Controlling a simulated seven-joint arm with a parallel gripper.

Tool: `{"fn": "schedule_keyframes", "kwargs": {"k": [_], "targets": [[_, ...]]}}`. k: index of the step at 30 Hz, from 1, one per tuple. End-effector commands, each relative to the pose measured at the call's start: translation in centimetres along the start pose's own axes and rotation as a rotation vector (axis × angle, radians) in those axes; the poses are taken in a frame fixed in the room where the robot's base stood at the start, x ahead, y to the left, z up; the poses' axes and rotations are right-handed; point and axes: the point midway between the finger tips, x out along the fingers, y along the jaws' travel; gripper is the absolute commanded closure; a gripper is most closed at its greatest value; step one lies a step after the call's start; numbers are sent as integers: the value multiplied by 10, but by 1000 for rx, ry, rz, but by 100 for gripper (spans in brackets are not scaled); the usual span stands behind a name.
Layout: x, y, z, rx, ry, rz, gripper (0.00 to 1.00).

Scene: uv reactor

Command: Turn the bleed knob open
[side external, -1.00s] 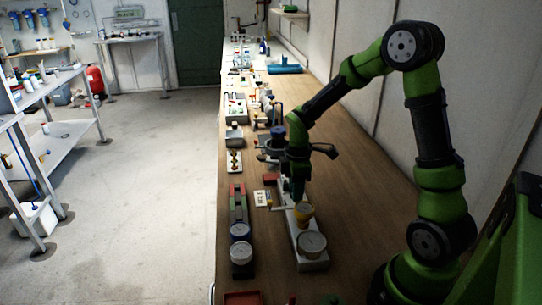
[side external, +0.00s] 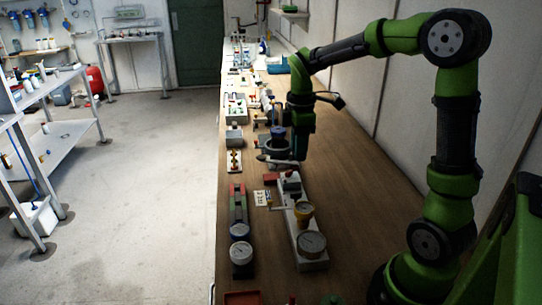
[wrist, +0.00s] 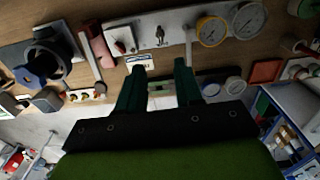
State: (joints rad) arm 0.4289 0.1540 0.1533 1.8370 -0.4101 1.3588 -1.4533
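A pale manifold strip (side external: 311,262) lies on the bench with a yellow-ringed gauge (side external: 304,210) and a larger white gauge (side external: 311,243). A small dark fitting (side external: 291,184) stands at its far end; I cannot tell whether this is the bleed knob. In the wrist view the strip (wrist: 180,18) runs along the top, with a small dark knob-like part (wrist: 160,36) beside the yellow gauge (wrist: 211,31). My gripper (wrist: 158,66) is open, its green fingers apart with nothing between them. In the side view my gripper (side external: 300,157) hangs above the bench beyond the strip's far end.
A dark round vessel (side external: 278,138) stands close to my gripper, with a row of small devices along the bench's left edge. The bench's right side is bare wood.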

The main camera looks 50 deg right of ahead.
Motion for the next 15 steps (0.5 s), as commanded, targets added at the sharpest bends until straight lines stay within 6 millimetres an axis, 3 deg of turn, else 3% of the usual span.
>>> {"fn": "schedule_keyframes", "kwargs": {"k": [6, 15], "targets": [[-30, 0, 0, 1, 0, 1, 65], [-36, 0, 0, 0, 0, -1, 65]]}}
